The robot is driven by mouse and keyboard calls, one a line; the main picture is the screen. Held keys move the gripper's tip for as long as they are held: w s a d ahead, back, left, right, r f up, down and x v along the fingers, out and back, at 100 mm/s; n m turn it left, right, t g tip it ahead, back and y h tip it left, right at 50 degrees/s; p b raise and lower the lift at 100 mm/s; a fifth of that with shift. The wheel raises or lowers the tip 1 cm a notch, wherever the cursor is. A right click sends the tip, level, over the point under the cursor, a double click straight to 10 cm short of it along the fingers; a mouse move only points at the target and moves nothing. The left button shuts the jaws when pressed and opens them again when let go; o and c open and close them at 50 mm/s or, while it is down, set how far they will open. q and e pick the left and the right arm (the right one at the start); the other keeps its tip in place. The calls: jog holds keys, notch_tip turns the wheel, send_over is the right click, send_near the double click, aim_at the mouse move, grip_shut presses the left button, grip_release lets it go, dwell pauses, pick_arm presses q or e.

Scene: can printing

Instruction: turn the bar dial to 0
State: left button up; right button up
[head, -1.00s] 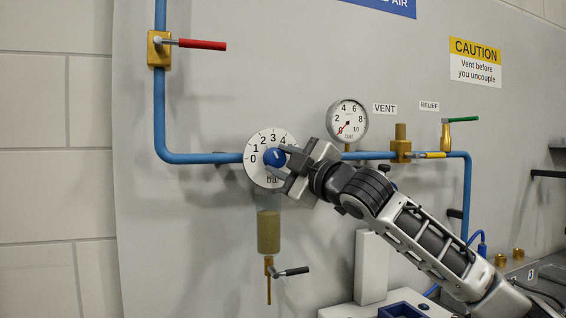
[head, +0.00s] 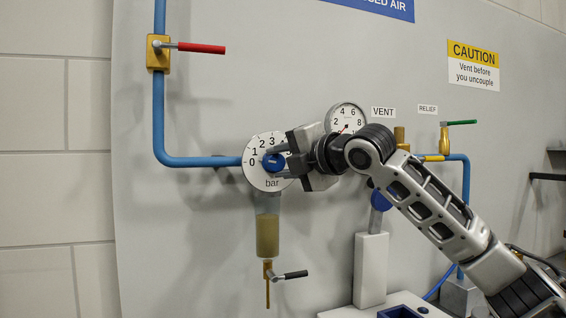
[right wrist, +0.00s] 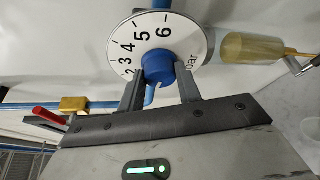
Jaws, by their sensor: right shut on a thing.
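The bar dial (head: 263,181) is a round white plate on the grey panel, with printed numbers and the word bar. Its blue knob (head: 271,161) carries a white mark that now lies about level, toward the 0 on the left. My right gripper (head: 277,162) reaches in from the right and is shut on the knob, one finger above and one below. In the right wrist view the knob (right wrist: 157,66) sits between both fingers, and the gripper hides part of the scale. My left gripper is not in view.
A pressure gauge (head: 344,116) sits just above my right wrist, partly covered by it. Blue pipe (head: 205,162) runs to the dial, with a red-handled valve (head: 200,48) at upper left. A filter bowl (head: 267,236) with a black-handled drain (head: 292,275) hangs below.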

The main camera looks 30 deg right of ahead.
jog(key=shift+d+r+n+h, duration=0.15)
jog(key=shift+r+n+h, duration=0.25)
jog(key=shift+n, duration=0.4)
jog(key=o, duration=0.9)
jog(key=shift+o, duration=0.5)
jog(key=shift+w+f, duration=0.15)
jog(key=shift+f, duration=0.1)
jog(key=s+d+r+b, duration=0.1)
jog(key=s+r+b, duration=0.2)
jog(key=s, duration=1.2)
jog(key=shift+s+d, duration=0.25)
jog(key=shift+s, duration=0.05)
